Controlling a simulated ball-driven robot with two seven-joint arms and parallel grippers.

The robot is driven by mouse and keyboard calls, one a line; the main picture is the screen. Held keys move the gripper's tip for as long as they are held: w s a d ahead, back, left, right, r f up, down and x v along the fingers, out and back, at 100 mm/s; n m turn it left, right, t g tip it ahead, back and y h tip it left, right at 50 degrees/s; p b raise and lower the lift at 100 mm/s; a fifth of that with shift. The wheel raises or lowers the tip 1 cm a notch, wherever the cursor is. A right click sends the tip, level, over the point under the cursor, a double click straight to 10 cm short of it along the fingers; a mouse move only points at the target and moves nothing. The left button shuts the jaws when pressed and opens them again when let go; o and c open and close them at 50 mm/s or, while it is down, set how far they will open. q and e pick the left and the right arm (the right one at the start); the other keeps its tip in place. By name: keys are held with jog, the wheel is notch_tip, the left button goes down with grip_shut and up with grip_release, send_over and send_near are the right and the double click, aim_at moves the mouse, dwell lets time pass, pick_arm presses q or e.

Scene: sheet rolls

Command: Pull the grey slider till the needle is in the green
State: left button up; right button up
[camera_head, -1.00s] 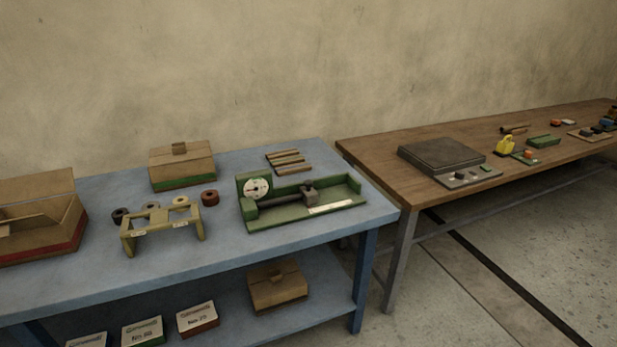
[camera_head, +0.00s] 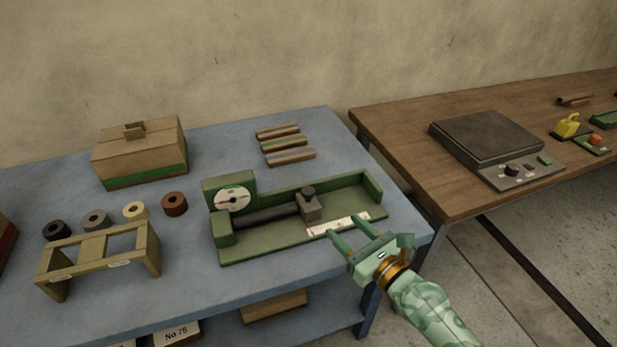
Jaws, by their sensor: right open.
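The green gauge fixture (camera_head: 275,242) stands on the blue table. Its round white dial (camera_head: 234,199) is at the left end; the needle is too small to read against any green zone. The grey slider (camera_head: 309,205), with a dark knob on top, sits right of the middle of the fixture, at the end of a dark bar (camera_head: 265,216). A white label strip lies along the front right. My right gripper (camera_head: 349,225) is open and empty, its fingers at the front right edge of the fixture, in front and to the right of the slider, apart from it. My left gripper is not in view.
A yellowish stand (camera_head: 95,247) and several rolls, one of them reddish brown (camera_head: 174,204), are left of the fixture. A cardboard box (camera_head: 140,152) and wooden strips (camera_head: 284,145) lie behind. A brown table with a dark flat plate (camera_head: 486,137) stands to the right.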

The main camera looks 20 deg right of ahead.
send_near(312, 195)
jog(key=x, duration=0.3)
jog(key=shift+w+r+p, duration=0.15)
jog(key=shift+r+p, duration=0.05)
jog(key=shift+p, duration=0.1)
jog(key=b+x, duration=0.1)
jog(key=x, duration=0.7)
jog(key=shift+w+a+f+b, duration=0.1)
jog(key=shift+w+f+b, duration=0.15)
jog(key=shift+w+b, duration=0.1)
jog(key=shift+w+a+r, duration=0.1)
jog(key=shift+w+a, duration=0.1)
jog(key=shift+w, duration=0.35)
